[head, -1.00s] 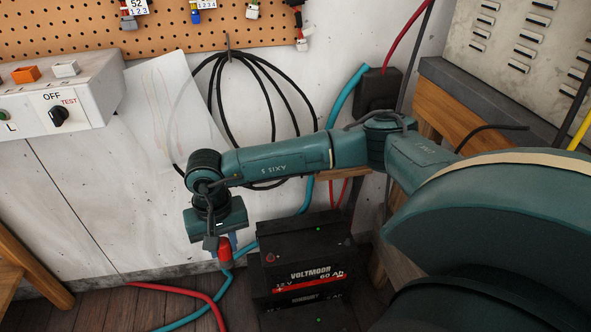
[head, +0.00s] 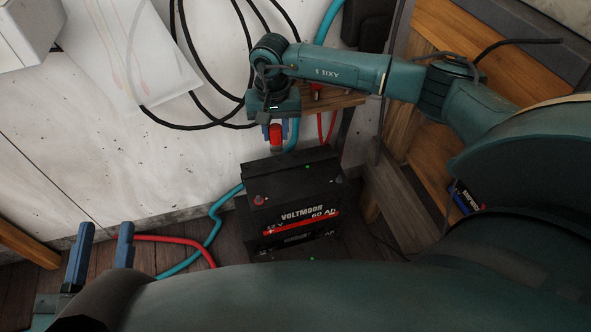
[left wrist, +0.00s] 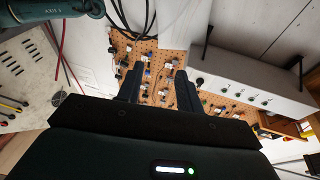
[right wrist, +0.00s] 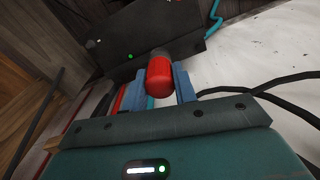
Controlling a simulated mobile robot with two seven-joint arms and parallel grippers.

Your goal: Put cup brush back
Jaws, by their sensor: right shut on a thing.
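My right gripper (head: 277,135) is shut on a red, rounded piece (head: 276,138), which I take to be the cup brush. In the right wrist view the red piece (right wrist: 159,76) sits between the two blue fingers (right wrist: 160,88); its far end is hard to make out. In the head view the gripper points down, above and behind the black battery (head: 292,190), apart from it. My left gripper (head: 102,246) is at the lower left, its fingers apart with nothing between them; the left wrist view also shows them (left wrist: 157,88) apart.
The battery stands on another black unit by the wall. A small wooden shelf (head: 335,101) is just behind my right gripper. Red (head: 185,238) and teal (head: 205,240) cables run along the floor. A black cable loop and paper sheet (head: 130,55) hang on the wall.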

